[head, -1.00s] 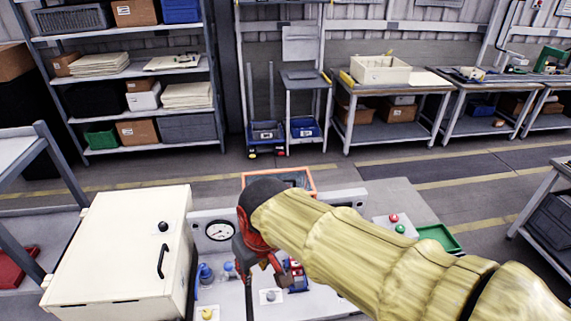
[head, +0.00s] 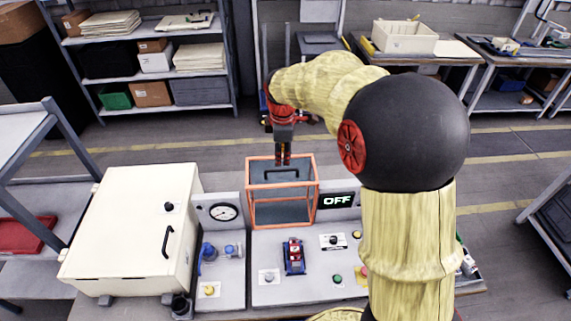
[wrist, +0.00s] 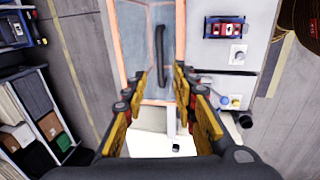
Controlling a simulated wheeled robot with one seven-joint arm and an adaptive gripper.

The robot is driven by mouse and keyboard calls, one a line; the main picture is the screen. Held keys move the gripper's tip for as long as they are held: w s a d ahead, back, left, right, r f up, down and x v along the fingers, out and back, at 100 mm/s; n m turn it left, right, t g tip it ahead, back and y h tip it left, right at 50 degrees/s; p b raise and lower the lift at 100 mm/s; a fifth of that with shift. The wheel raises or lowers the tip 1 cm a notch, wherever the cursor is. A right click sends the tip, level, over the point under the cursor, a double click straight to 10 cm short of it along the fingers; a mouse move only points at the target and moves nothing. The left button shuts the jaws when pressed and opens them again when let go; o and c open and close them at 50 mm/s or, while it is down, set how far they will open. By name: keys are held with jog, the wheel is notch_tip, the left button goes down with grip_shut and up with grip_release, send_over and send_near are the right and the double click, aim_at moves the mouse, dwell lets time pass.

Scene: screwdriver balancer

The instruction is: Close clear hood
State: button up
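The clear hood (head: 283,211), a see-through box with an orange frame, stands at the back of the grey console, between a round gauge and the OFF display. Its dark bar handle (head: 281,172) is on the panel facing me. The red and blue device (head: 293,256) sits in front of the hood, not under it. My gripper (head: 283,160) points down over the hood's upper edge, near the handle. In the wrist view my gripper (wrist: 160,80) is open, its fingers wide apart and empty. The handle (wrist: 160,57) lies beyond and between the fingertips, apparently untouched.
A cream cabinet (head: 135,228) stands left of the console. The OFF display (head: 337,201) is right of the hood. Buttons, including a green one (head: 337,279), and blue fittings (head: 222,251) are on the console front. My arm hides the console's right side. Floor behind is clear.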

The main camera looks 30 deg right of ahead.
aim_at(282, 171)
jog(key=shift+x, duration=3.9)
jog(key=c, duration=0.3)
jog(key=c, duration=0.4)
grip_shut()
